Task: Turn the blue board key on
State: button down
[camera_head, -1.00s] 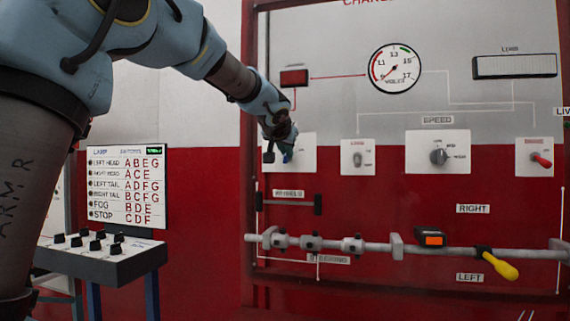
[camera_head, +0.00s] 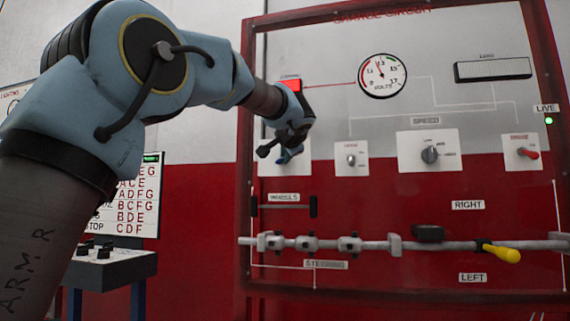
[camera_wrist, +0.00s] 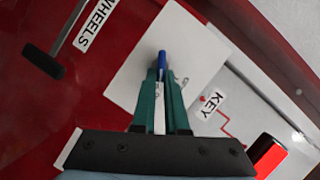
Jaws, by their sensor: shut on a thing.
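The blue key (camera_wrist: 162,62) stands up from a white plate (camera_wrist: 195,55) with a KEY label beside it in the wrist view. My gripper (camera_wrist: 160,78) has its two green fingers closed on the key, whose blue end shows beyond the fingertips. In the head view my gripper (camera_head: 288,152) is at the left plate of the board (camera_head: 440,100), and mostly hides the key. The red lamp (camera_head: 293,85) above the plate glows bright. The volt gauge (camera_head: 382,76) needle points up and slightly left. The LIVE light (camera_head: 549,121) is green.
Right of my gripper are a small toggle switch (camera_head: 351,160), the SPEED knob (camera_head: 429,154) and a red-tipped switch (camera_head: 528,153). Below run a grey steering bar (camera_head: 370,246) and a yellow handle (camera_head: 502,253). A switch console (camera_head: 112,268) stands at lower left.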

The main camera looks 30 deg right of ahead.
jog(key=shift+f, duration=0.1)
dwell(0.3)
jog(key=c, duration=0.9)
grip_release()
jog(key=shift+c, duration=0.2)
jog(key=shift+s, duration=0.1)
jog(key=b+v, duration=0.2)
jog(key=v, duration=0.8)
jog(key=shift+s, duration=0.35)
jog(key=shift+a, duration=0.1)
